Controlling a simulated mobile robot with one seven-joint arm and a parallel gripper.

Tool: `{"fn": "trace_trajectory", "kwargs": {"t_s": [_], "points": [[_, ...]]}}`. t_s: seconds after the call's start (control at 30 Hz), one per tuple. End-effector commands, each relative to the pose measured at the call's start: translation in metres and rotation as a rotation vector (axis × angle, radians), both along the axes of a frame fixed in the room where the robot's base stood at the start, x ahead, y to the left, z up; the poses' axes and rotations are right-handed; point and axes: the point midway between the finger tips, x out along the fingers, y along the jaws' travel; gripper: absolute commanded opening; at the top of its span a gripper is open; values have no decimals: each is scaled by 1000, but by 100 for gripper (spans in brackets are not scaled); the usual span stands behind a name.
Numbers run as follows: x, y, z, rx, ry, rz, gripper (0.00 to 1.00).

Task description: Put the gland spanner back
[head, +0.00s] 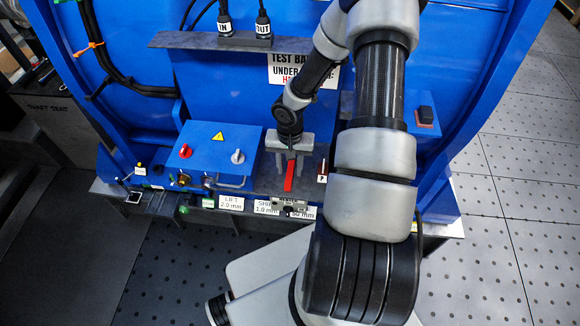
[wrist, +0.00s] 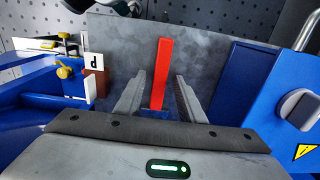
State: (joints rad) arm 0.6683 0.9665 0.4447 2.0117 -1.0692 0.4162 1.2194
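My gripper (head: 291,166) points down over the bar's near end. In the wrist view its two fingers (wrist: 160,82) stand apart, one on each side of the bar, with a gap visible on both sides. Whether the fingers are at the bar's height is unclear.
A blue control box (head: 215,150) with red and white knobs stands left of my gripper. A small post with a "P" label (head: 322,169) stands close on the right. Labels including "LIFT 2.0 mm" (head: 231,203) line the front edge. A shelf with cable plugs (head: 200,41) is above.

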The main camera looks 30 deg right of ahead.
Motion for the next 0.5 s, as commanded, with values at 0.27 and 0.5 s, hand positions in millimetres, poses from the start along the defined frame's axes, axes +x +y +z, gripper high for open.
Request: {"fn": "trace_trajectory", "kwargs": {"t_s": [0.27,0.5], "points": [[0,0,1,0,0,0,35],[1,-1,31,-1,-4,-2,35]]}}
